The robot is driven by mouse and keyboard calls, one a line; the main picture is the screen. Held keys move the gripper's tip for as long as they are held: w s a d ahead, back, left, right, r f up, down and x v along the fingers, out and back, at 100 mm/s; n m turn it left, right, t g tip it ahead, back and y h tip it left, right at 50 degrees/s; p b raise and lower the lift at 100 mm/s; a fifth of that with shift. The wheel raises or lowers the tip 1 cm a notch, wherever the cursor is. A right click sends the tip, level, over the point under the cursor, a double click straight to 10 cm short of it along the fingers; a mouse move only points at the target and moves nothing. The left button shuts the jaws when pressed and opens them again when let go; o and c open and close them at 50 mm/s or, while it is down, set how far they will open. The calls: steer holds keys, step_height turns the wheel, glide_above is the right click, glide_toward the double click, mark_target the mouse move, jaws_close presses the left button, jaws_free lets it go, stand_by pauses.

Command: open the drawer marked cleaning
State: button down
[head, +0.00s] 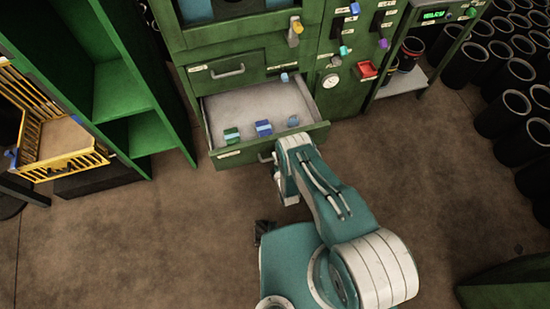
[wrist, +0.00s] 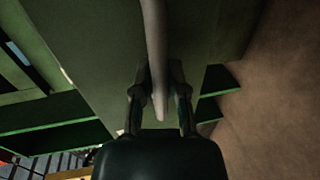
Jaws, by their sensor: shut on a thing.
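A green drawer (head: 238,156) stands pulled out of the lower part of a green cabinet (head: 345,95). A pale label is on its front, too small to read. Its handle (head: 264,157) shows partly beside my arm, which hides the rest. In the wrist view the grey handle bar (wrist: 154,50) runs between the two fingers of my gripper (wrist: 159,95), which is shut on it. In the head view my arm covers the gripper. The drawer holds a green item (head: 231,135), a blue item (head: 263,128) and a small light blue item (head: 293,121).
Another drawer with a handle (head: 228,71) is closed above. Green shelves (head: 122,90) and a yellow crate (head: 60,165) stand at left. Several black sleeves (head: 490,110) stand on the floor at right, beyond a small side table (head: 402,82). The floor around the drawer front is bare.

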steer(key=c, duration=0.6)
jaws_free()
steer(key=shift+s+f, duration=0.2)
steer(key=shift+f, duration=0.05)
steer(key=shift+c, duration=0.2)
steer(key=shift+w, duration=0.1)
steer(key=shift+r, duration=0.1)
steer(key=v, duration=0.7)
steer(key=shift+s, duration=0.2)
